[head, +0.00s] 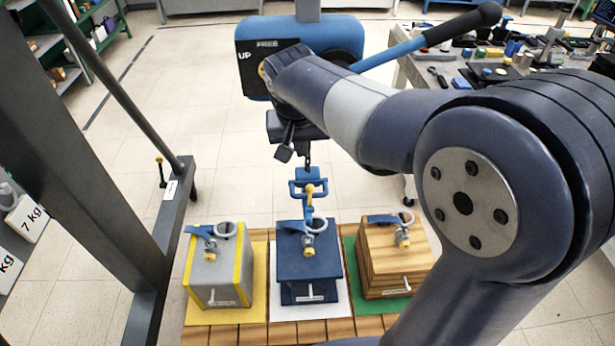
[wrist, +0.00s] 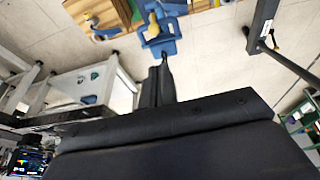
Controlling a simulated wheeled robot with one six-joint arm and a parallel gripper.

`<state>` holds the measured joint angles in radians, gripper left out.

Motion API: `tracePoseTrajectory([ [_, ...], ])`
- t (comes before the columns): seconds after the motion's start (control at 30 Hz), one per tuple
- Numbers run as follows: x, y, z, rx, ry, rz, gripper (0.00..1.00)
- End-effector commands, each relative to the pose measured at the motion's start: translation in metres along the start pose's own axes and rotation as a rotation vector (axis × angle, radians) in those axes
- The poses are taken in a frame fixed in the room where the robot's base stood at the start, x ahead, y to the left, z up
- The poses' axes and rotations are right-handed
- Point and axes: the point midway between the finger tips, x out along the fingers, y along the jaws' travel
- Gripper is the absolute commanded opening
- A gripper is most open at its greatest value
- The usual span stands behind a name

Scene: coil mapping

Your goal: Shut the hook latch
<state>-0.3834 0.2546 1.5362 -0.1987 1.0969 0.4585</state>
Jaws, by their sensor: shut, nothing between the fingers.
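The blue hook fitting (head: 308,188) with its yellow latch piece (head: 310,196) hangs upright just above the blue box (head: 308,263). In the wrist view the hook fitting (wrist: 162,44) and yellow latch piece (wrist: 152,24) show just past my fingertips. I cannot tell whether the latch is closed, or whether the hook passes through the grey ring (head: 319,226) on the box. My gripper (wrist: 162,68) is shut and empty, its tips close to the blue fitting; contact is unclear. In the head view its dark fingers are hard to make out above the fitting.
A grey box with yellow edges (head: 214,270) stands left of the blue box and a wooden box (head: 391,262) right. All stand on coloured mats on a slatted wooden base (head: 300,330). A dark post (head: 95,150) is at left; a cluttered bench (head: 475,75) is at upper right.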

Motion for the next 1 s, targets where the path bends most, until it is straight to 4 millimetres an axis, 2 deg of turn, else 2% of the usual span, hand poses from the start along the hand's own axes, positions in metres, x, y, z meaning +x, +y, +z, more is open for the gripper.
tracePoseTrajectory([
  [0.17, 0.013, 0.001, 0.0, 0.001, -0.003, 0.002, 0.0],
  [0.5, 0.082, 0.001, 0.001, 0.0, -0.006, 0.003, 0.0],
  [0.7, 0.116, 0.003, 0.005, 0.0, -0.006, 0.002, 0.0],
  [0.83, 0.13, 0.004, 0.009, 0.0, -0.003, 0.001, 0.0],
  [1.0, 0.138, 0.005, 0.011, 0.0, 0.0, 0.0, 0.0],
])
